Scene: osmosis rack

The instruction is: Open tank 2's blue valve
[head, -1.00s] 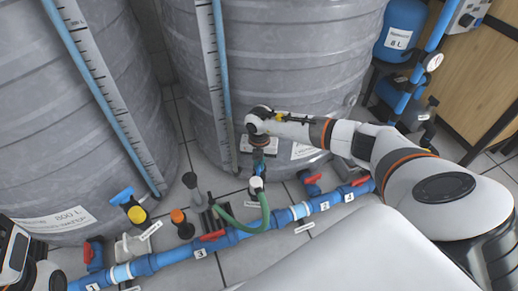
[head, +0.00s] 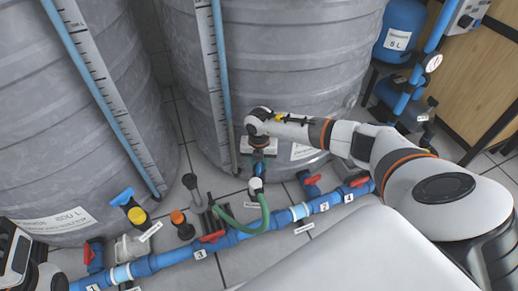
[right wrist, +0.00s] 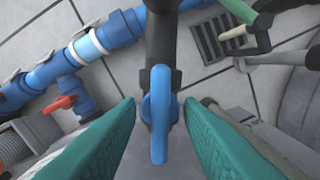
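The blue valve (right wrist: 160,115) at the foot of the right-hand grey tank (head: 280,60) has a blue lever on a dark pipe. In the right wrist view, my right gripper (right wrist: 158,102) is open with its teal fingers on either side of the lever. Gaps show between the fingers and the lever. In the head view my right wrist hangs over this valve (head: 260,166) and partly hides it. Another blue-handled valve (head: 122,196) is at the left-hand tank (head: 60,130). My left gripper is not clearly seen; only part of its arm shows at the left edge.
A blue pipe (head: 228,240) with red-handled valves and number tags crosses the floor in front of the tanks. A green hose (head: 262,215) curves up beside the valve. A floor drain (right wrist: 222,36) shows in the wrist view. Blue filter vessels (head: 402,30) stand at the right.

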